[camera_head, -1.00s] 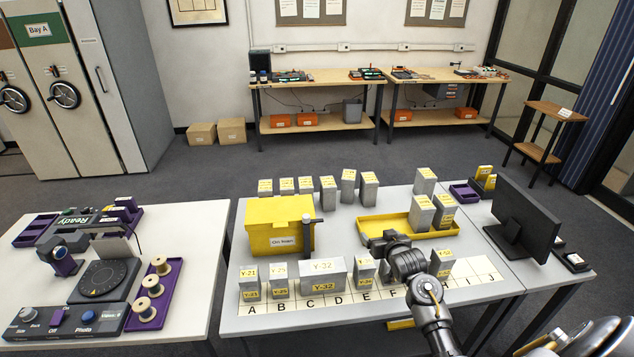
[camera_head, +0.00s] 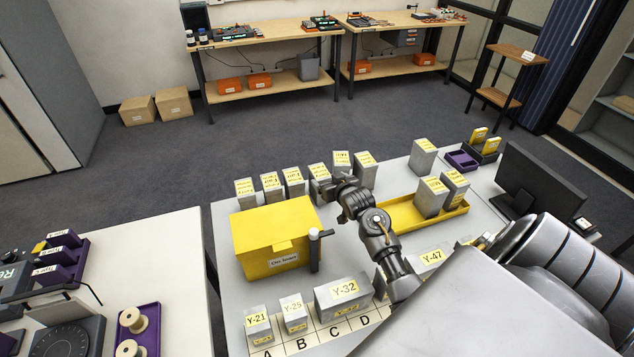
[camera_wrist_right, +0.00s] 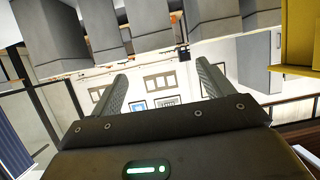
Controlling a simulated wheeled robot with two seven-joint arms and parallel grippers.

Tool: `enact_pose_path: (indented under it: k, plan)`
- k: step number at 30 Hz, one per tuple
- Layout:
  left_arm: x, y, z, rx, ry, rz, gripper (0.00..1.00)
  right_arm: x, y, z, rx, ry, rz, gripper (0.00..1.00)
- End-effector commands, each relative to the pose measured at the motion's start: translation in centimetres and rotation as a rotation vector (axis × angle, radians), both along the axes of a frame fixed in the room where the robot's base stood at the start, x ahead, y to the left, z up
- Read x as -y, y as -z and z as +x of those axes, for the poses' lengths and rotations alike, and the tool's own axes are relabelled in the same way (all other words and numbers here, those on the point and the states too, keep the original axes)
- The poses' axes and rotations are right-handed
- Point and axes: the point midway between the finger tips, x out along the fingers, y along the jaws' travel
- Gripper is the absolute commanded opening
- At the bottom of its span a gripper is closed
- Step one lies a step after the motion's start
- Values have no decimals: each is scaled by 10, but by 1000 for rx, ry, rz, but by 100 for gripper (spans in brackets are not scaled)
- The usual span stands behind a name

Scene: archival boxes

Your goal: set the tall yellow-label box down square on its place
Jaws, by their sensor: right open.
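Several tall grey boxes with yellow labels stand in a row at the back of the table in the head view, among them one at the left end (camera_head: 246,195), one near my gripper (camera_head: 318,172) and one at the right end (camera_head: 366,172). I cannot tell which one the task means. My right gripper (camera_head: 338,190) is just in front of the row's middle. In the wrist view my right gripper (camera_wrist_right: 161,72) is open with nothing between its fingers; grey boxes (camera_wrist_right: 155,22) show beyond. A lettered strip (camera_head: 318,338) lies along the front, partly hidden by my arm. My left gripper is out of view.
A yellow lidded box (camera_head: 262,250) with a dark upright post (camera_head: 314,252) beside it stands left of my right arm. A yellow tray (camera_head: 400,215) holding grey boxes is to the right, a monitor (camera_head: 538,185) beyond. Boxes Y-21, Y-25 and Y-32 (camera_head: 342,295) stand in front.

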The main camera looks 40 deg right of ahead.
Motion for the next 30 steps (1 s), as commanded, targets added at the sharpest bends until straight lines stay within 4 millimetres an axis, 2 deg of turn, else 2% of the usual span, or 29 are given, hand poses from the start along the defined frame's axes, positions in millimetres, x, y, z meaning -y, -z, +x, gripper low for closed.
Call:
enact_pose_path:
  k: [7, 20, 27, 30]
  plan:
    - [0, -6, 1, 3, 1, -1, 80, 10, 12, 32, 1, 1, 1, 80]
    - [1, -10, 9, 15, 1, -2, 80, 17, 19, 48, 1, 3, 1, 80]
    - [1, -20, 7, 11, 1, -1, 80, 26, 30, 70, 1, 3, 1, 80]
    - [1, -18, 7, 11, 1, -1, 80, 29, 36, 80, 2, 3, 0, 80]
